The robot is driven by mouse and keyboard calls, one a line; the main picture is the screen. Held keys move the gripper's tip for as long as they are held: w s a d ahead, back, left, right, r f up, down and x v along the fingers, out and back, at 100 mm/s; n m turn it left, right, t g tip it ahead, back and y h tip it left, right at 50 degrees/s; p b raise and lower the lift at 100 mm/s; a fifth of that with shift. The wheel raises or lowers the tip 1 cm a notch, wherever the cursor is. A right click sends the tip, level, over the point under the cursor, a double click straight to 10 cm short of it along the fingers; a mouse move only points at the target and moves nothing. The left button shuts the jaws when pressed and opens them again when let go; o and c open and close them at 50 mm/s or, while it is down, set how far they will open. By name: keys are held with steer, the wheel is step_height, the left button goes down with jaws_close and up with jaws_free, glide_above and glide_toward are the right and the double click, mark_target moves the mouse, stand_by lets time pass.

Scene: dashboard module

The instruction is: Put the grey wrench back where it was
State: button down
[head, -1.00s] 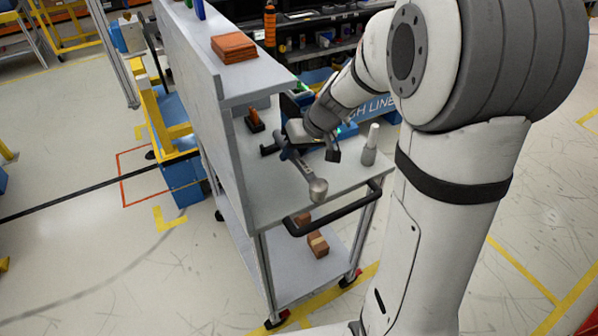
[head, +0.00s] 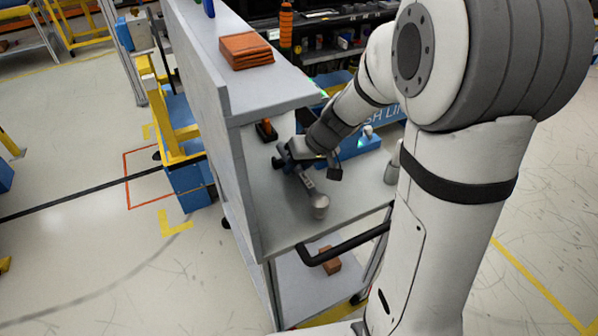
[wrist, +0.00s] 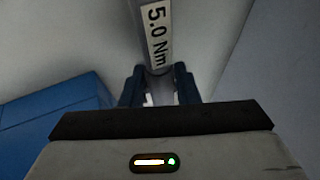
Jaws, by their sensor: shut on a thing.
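The grey wrench (head: 308,184) is in my gripper (head: 291,161), above the grey top of the cart (head: 280,225). It slants down to the right in the head view, ending in a round metallic head. In the wrist view its shaft (wrist: 157,38) carries a white label reading "5.0 Nm". The dark fingers of my gripper (wrist: 160,88) are shut on the shaft, one on each side. I cannot tell whether the wrench touches the cart top.
A tall grey panel (head: 205,110) closes the cart's left side. A blue bin (head: 362,147), a pale bottle (head: 392,165) and an orange-and-black object (head: 266,131) stand on the cart top. A black handle (head: 345,243) juts from the front.

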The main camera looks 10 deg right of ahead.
steer(key=shift+f, duration=0.8)
steer(key=shift+f, duration=0.2)
steer(key=c, duration=1.1)
jaws_free()
steer(key=shift+r, duration=0.2)
